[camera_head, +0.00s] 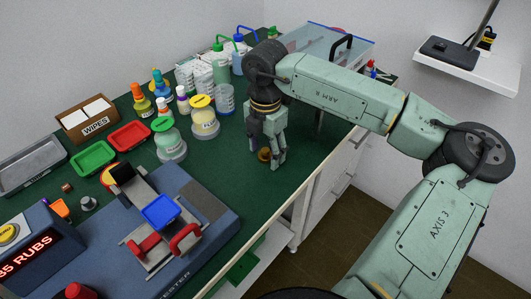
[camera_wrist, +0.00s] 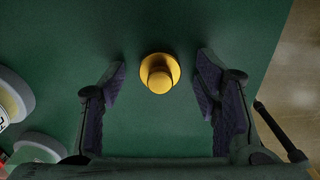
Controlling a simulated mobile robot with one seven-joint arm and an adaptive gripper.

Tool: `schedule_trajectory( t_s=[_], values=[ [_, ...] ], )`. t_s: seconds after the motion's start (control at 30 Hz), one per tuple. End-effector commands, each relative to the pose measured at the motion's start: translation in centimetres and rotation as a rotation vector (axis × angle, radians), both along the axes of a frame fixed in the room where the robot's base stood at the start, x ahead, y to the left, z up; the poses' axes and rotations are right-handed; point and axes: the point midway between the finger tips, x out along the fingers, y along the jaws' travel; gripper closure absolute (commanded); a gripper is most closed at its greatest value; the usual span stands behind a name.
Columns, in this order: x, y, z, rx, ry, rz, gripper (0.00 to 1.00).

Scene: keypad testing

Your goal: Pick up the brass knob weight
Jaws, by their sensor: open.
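The brass knob weight (camera_wrist: 159,73) stands on the green bench mat, in the gap between the two fingers of my gripper in the wrist view. It looks upright, seen from above, with a round knob on a wider base. In the head view the brass knob weight (camera_head: 264,155) shows partly behind the fingers, near the front edge of the bench. My gripper (camera_head: 264,162) points down over it with its fingers spread. In the wrist view my gripper (camera_wrist: 160,88) has a finger on each side of the weight, with clear space on both sides.
A blue tester (camera_head: 195,225) lies at the front left. The bench mat (camera_head: 225,160) is bare around the weight, and its edge is close by.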

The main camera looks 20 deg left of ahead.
Motion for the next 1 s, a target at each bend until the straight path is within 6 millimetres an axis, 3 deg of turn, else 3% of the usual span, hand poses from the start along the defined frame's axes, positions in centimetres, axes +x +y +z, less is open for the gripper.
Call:
schedule_trajectory(
  t_s=[0.07,0.9,1.0],
  values=[
    [0.00,0.00,0.01,0.000,0.000,0.000,0.43],
    [0.00,-0.01,0.06,-0.001,0.000,0.000,0.99],
    [0.01,0.00,0.09,0.000,0.000,0.000,1.00]
  ],
)
